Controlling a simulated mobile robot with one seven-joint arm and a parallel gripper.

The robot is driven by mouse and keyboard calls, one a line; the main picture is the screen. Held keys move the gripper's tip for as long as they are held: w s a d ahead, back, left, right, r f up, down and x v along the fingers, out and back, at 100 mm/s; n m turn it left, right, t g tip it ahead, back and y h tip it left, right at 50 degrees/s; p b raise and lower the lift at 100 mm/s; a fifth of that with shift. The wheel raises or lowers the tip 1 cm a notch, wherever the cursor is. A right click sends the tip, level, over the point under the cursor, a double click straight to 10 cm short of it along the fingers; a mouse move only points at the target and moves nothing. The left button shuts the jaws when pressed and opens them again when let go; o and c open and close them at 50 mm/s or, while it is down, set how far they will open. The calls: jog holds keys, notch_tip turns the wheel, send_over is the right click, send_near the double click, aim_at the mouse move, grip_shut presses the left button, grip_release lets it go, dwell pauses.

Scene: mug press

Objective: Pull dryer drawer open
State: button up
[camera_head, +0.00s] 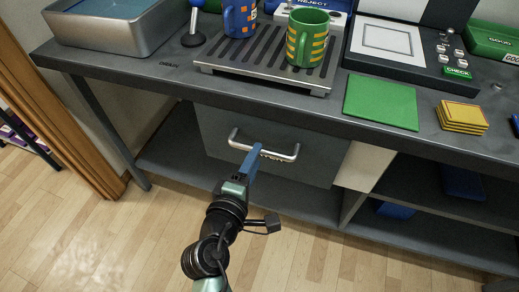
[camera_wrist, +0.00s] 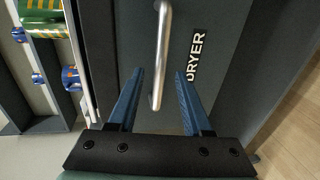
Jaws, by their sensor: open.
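The dryer drawer (camera_head: 218,135) is a dark grey front under the workbench, and it looks shut. Its silver bar handle (camera_head: 283,156) runs across the front. In the wrist view the drawer front (camera_wrist: 225,35) carries a "DRYER" label (camera_wrist: 196,57), and the handle (camera_wrist: 161,50) runs up from between the fingers. My gripper (camera_head: 253,155) is at the handle, its blue fingers pointing at the drawer. In the wrist view my gripper (camera_wrist: 158,98) is open, with one finger on each side of the handle's near end. I cannot tell whether either finger touches it.
On the bench (camera_head: 350,125) above stand a rack (camera_head: 265,75) with a green mug (camera_head: 306,38) and a blue mug (camera_head: 239,18), a green mat (camera_head: 381,101) and yellow pads (camera_head: 462,116). Open shelves lie to the right. The wooden floor in front is clear.

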jog(key=shift+x, duration=2)
grip_shut()
